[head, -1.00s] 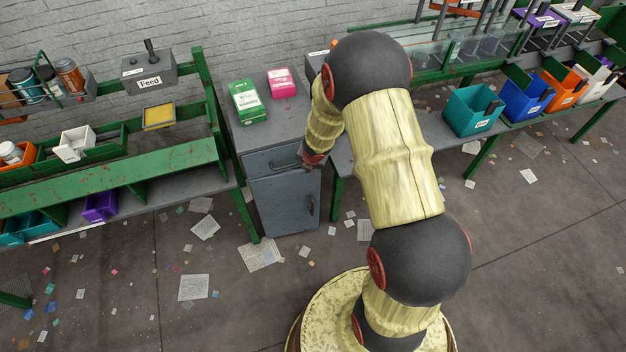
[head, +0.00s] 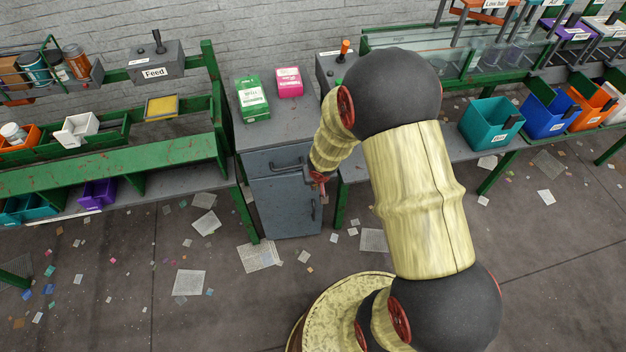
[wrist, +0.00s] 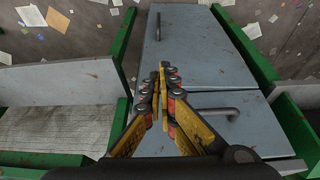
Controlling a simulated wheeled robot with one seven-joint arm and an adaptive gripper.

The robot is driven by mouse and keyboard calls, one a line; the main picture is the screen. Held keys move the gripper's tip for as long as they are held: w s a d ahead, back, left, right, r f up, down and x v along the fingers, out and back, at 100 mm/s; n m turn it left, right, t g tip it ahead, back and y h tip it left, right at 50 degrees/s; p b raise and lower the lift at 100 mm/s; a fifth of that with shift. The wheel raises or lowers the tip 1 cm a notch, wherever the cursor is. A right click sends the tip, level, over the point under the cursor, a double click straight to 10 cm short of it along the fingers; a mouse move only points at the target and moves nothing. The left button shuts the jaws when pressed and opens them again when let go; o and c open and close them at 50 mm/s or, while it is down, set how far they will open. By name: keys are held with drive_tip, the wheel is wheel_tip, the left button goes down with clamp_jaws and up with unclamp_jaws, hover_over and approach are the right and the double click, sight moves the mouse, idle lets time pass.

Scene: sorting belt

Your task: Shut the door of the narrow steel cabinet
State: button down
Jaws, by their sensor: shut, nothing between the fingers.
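The narrow steel cabinet (head: 264,136) is grey, with a drawer above a door. Its door (head: 283,212) has a vertical handle on the right. The door looks nearly flush; I cannot tell whether it is fully shut. My gripper (wrist: 162,68) is shut and empty in front of the door, near the door-drawer seam; contact cannot be told. In the head view my gripper (head: 318,180) shows small beside the drawer handle.
A green box (head: 252,99) and a pink box (head: 289,82) stand on the cabinet top. Green-framed benches flank the cabinet closely, the left one with a green shelf (head: 110,168). Papers litter the otherwise open floor (head: 130,270) in front.

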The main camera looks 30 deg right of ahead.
drive_tip(key=w+d+f+b, duration=0.2)
drive_tip(key=w+f+b, duration=0.2)
drive_tip(key=w+f, duration=0.3)
drive_tip(key=shift+w+d+f+m, duration=0.15)
drive_tip(key=shift+d+f+m, duration=0.2)
drive_tip(key=shift+f, duration=0.8)
drive_tip(key=w+p, duration=0.1)
drive_tip(key=w+d+n+p, duration=0.1)
drive_tip(key=p, duration=0.1)
drive_tip(key=shift+w+d+n+y, duration=0.15)
drive_tip(key=shift+d+n+y, duration=0.05)
drive_tip(key=shift+n+y, duration=0.1)
